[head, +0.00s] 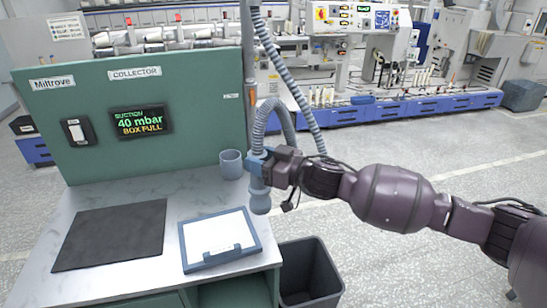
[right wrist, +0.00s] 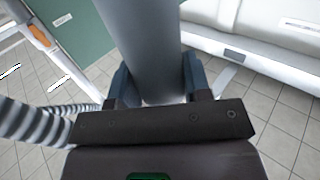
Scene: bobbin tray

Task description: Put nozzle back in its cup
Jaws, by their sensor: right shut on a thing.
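The nozzle (head: 260,198) is a blue-grey tube with a rounded, wider lower end, hanging upright from a ribbed hose (head: 272,110). My right gripper (head: 260,166) is shut on it, above that end. In the right wrist view the nozzle (right wrist: 150,45) is a thick grey cylinder between the two blue fingers of my right gripper (right wrist: 157,85). The cup (head: 231,164) is blue-grey and stands upright at the back right of the worktop, against the green panel. The nozzle is apart from the cup, to its right and nearer to me. My left gripper is not in view.
The marble worktop (head: 180,200) carries a dark mat (head: 112,235) and a blue-framed tray (head: 207,264) with a white sheet. A dark bin (head: 312,275) stands on the floor at the right. The green panel (head: 200,110) stands behind the cup. A ribbed hose hangs beside my right gripper.

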